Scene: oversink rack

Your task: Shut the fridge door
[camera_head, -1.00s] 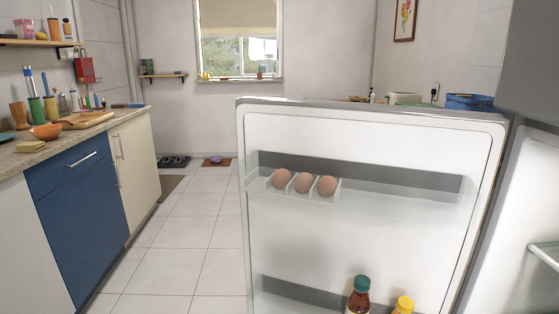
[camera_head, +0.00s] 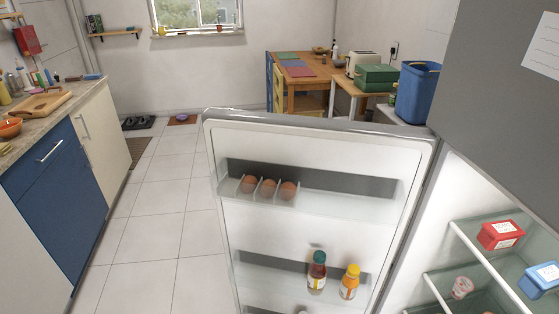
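The fridge door (camera_head: 310,222) stands wide open in the middle of the head view, its inner side facing me. It is hinged on the right, beside the fridge body (camera_head: 500,85). A lower shelf holds a bottle with a green cap (camera_head: 317,272) and a bottle with a yellow cap (camera_head: 349,283). Inside the fridge, a red box (camera_head: 500,235), a blue box (camera_head: 541,279) and a small cup (camera_head: 462,287) sit on shelves. Neither of my grippers shows. The door's outer side is hidden.
A counter with blue (camera_head: 55,175) and cream cabinets runs along the left. Free tiled floor (camera_head: 160,210) lies between it and the door. Behind the door stand a wooden table (camera_head: 287,60), a green box (camera_head: 376,78) and a blue bin (camera_head: 418,93).

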